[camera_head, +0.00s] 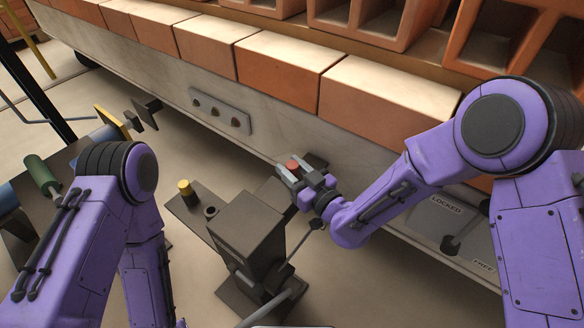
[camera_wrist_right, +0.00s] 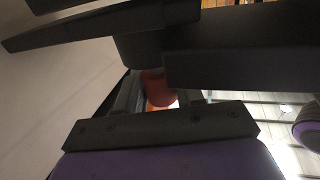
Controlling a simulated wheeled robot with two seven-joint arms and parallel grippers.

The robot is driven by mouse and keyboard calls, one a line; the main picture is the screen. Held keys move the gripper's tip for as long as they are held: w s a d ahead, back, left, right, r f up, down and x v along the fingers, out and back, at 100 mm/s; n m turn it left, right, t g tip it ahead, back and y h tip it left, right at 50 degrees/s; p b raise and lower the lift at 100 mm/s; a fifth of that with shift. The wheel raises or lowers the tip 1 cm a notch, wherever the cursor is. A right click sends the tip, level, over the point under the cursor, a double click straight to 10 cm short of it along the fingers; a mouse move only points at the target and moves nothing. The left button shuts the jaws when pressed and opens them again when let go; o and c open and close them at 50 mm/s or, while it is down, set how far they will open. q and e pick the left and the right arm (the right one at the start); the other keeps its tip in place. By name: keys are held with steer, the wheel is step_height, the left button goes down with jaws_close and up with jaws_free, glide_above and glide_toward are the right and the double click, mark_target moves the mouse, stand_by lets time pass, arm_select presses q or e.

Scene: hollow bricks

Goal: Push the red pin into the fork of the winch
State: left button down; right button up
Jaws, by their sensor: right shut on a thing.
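The red pin (camera_head: 292,165) shows as a small red top between the fingers of my right gripper (camera_head: 303,178), which is shut on it beside the cart's pale side beam. In the right wrist view the red pin (camera_wrist_right: 157,88) is partly covered by dark metal parts. The winch (camera_head: 248,235) is a dark grey box to the left of and below the gripper in the head view. Dark metal shows around the gripper, but I cannot make out the fork or whether the pin is in it. My left gripper is out of view; only its arm shows.
Orange bricks (camera_head: 285,65) line the cart above the pale side beam (camera_head: 160,75). A lever (camera_head: 452,243) sits on a plate marked LOCKED and FREE, right of my right forearm. A yellow-topped peg (camera_head: 185,187) stands left of the winch.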

steer(key=shift+f, duration=0.4)
steer(key=o, duration=1.1)
steer(key=shift+o, duration=0.2)
steer(key=shift+s+d, duration=0.15)
steer(key=p+v, duration=0.1)
steer(key=v, duration=0.9)
steer(key=shift+r, duration=0.1)
